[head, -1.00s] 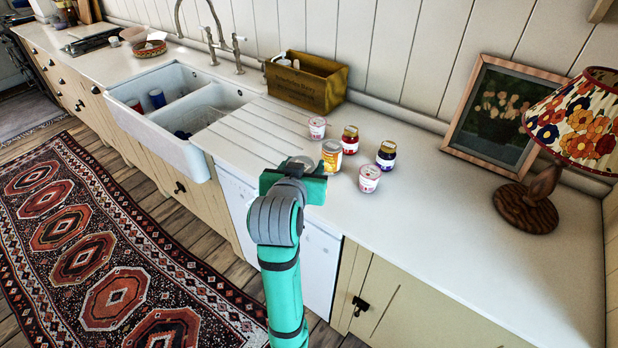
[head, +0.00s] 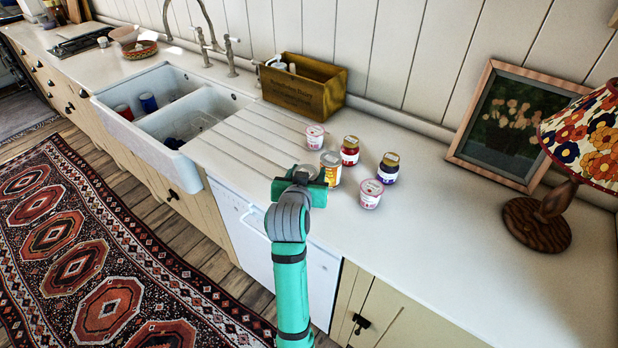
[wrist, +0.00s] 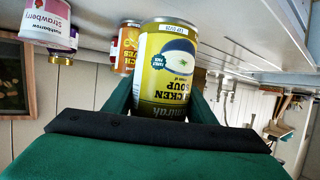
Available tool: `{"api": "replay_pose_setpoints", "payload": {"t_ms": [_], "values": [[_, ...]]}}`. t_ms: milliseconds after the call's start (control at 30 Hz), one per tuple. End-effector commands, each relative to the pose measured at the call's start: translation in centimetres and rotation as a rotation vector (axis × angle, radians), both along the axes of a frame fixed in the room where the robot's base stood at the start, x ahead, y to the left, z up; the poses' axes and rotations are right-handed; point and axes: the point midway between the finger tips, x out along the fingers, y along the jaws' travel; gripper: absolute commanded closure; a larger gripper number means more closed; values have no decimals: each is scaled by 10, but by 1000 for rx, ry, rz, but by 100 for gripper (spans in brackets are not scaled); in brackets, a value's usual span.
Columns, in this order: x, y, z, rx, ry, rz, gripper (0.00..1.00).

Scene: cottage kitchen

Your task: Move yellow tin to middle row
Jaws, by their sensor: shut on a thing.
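In the head view my gripper (head: 304,187) is at the front part of the counter and hides most of the yellow tin. I cannot tell whether the tin touches the counter. An orange-labelled tin (head: 331,169) stands close to the right; it also shows in the wrist view (wrist: 129,46).
A white-and-pink tub (head: 370,194), a dark jar (head: 388,168), a red jar (head: 350,151) and another tub (head: 315,137) stand nearby on the counter (head: 450,230). A wooden box (head: 305,88) stands behind. The counter is clear to the right, before the lamp (head: 537,222).

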Motion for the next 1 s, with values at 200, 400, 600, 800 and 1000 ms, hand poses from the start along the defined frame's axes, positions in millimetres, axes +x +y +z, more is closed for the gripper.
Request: {"api": "replay_pose_setpoints", "payload": {"t_ms": [200, 400, 600, 800, 1000], "values": [[2, 0, -29, 0, 3, 0, 82], [3, 0, -38, -1, 0, 1, 82], [3, 1, -38, -1, 0, 1, 82], [2, 1, -41, 0, 2, 2, 33], [2, 1, -41, 0, 2, 2, 31]]}}
